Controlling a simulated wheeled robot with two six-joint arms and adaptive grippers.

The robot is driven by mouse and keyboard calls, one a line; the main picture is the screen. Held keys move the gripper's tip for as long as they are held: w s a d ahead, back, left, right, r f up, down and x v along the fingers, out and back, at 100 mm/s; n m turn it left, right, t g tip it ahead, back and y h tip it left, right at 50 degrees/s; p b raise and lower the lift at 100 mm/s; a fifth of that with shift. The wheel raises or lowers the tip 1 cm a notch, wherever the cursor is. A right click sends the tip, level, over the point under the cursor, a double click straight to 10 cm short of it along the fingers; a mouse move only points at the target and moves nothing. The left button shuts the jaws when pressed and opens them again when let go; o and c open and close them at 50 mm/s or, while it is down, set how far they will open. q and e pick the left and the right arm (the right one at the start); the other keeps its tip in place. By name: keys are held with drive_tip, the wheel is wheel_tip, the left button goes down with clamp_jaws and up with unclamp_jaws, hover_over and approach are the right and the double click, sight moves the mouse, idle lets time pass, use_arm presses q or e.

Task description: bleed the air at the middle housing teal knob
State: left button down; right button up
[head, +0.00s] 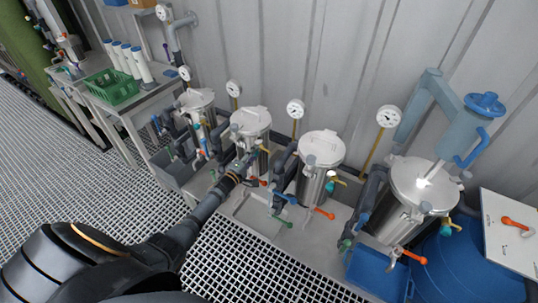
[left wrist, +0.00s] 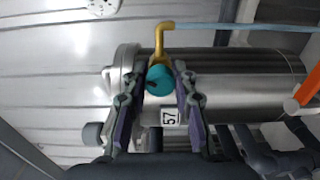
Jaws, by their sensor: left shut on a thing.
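The middle housing (head: 250,124) is a steel vessel with a pale lid, between a like vessel on its left and one on its right. My left gripper (head: 248,162) reaches its front side. In the left wrist view the teal knob (left wrist: 160,79) sits between the two fingers of my left gripper (left wrist: 160,82), which are shut on it. In the head view the gripper hides this knob. My right gripper is not in view.
Other vessels (head: 320,150) and (head: 418,185) stand to the right with orange and green handles sticking out low in front. Gauges (head: 295,108) stand behind on yellow stems. A green crate (head: 112,88) is on the left bench. Open grating (head: 235,262) lies in front.

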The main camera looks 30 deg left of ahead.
use_arm(q)
drive_tip(key=m+b, duration=0.1)
drive_tip(key=m, duration=0.4)
drive_tip(key=shift+m, duration=0.4)
drive_tip(key=m, duration=0.2)
drive_tip(key=shift+m, duration=0.3)
drive_tip(key=shift+f+m+b, duration=0.1)
drive_tip(key=shift+m+b, duration=0.3)
drive_tip(key=shift+m, duration=1.7)
drive_tip(key=c, duration=1)
unclamp_jaws()
drive_tip(key=shift+s, duration=0.1)
drive_tip(key=s+a, duration=0.1)
drive_tip(key=s, duration=1)
drive_tip(key=shift+s, duration=0.4)
